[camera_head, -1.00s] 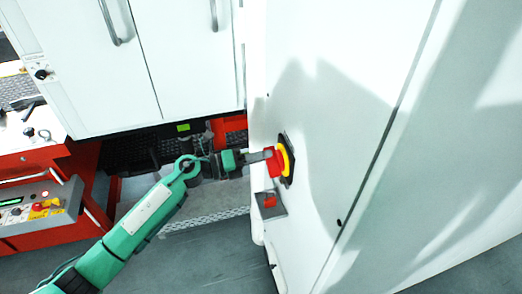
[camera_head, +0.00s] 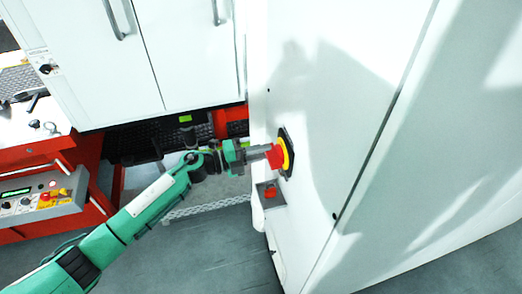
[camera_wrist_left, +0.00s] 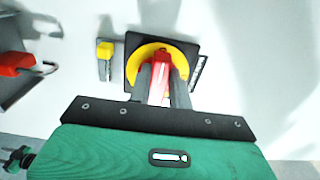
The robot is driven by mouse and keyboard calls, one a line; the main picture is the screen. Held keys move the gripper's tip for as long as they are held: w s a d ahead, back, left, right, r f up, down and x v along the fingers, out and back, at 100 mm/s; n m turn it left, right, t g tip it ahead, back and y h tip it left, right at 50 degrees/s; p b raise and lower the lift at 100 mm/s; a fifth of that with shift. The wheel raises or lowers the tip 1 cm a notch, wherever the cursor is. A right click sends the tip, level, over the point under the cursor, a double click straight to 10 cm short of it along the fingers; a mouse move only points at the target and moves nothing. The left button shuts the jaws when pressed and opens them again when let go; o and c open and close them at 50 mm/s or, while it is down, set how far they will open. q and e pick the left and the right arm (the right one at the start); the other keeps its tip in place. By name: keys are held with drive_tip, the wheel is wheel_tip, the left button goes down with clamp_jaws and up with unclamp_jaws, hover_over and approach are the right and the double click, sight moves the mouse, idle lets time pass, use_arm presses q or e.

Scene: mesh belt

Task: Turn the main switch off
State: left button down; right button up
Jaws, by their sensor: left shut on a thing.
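The main switch is a red handle (camera_head: 275,157) on a yellow disc (camera_head: 287,156) with a black square plate, mounted on the side of a white cabinet. My left gripper (camera_head: 262,152) is shut on the red handle. In the left wrist view the red handle (camera_wrist_left: 159,82) sits between the two grey fingers (camera_wrist_left: 162,90), with the yellow disc (camera_wrist_left: 143,54) and black plate (camera_wrist_left: 131,42) behind it. The fingers hide part of the handle and disc. My right gripper is not in view.
A grey box with a red part (camera_head: 270,193) sits on the cabinet (camera_head: 330,80) below the switch; a red padlock (camera_wrist_left: 12,62) shows in the left wrist view. A small yellow-topped part (camera_wrist_left: 105,50) is beside the plate. A red bench with a control panel (camera_head: 40,202) stands at left.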

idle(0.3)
use_arm(q)
drive_tip(key=c, duration=1.3)
unclamp_jaws()
drive_tip(key=b+v, duration=0.6)
drive_tip(key=v, duration=0.8)
